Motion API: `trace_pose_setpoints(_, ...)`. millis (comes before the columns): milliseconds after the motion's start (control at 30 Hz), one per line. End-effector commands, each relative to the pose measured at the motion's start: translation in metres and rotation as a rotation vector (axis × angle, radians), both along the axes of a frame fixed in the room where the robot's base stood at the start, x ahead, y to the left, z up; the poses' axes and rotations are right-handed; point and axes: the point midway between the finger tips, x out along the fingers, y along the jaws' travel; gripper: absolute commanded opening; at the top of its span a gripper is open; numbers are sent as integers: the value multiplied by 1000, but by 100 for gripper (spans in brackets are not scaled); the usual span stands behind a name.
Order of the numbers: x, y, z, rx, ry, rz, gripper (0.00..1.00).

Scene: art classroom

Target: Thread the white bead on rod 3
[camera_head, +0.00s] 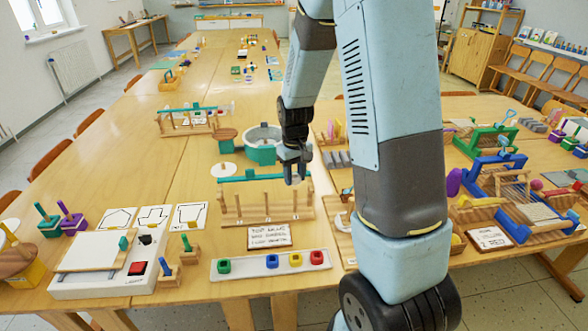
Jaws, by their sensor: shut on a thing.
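My gripper (294,180) points down over the right part of a wooden rod rack (262,220). It is shut on a small pale thing, which looks like the white bead (297,179), mostly hidden by the fingers. The rack has several upright wooden rods on a long base, with a teal bar (248,178) behind them. The held bead appears near the height of the rod tops, close to the right-hand rods. I cannot tell whether it is in line with a rod. No rod numbers are readable.
A handwritten sign (270,237) stands in front of the rack. A white tray (246,266) with green, blue and red pieces lies nearer the front edge. A teal pot (262,152) stands behind. A white button box (100,279) is at left; wooden stands (190,252) are beside it.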

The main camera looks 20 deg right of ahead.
Motion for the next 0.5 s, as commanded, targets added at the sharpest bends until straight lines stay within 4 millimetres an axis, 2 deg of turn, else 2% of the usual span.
trace_pose_setpoints(100, 0, 0, -8, 0, -1, -1, 9)
trace_pose_setpoints(500, -2, -1, -9, 0, -1, 0, 9)
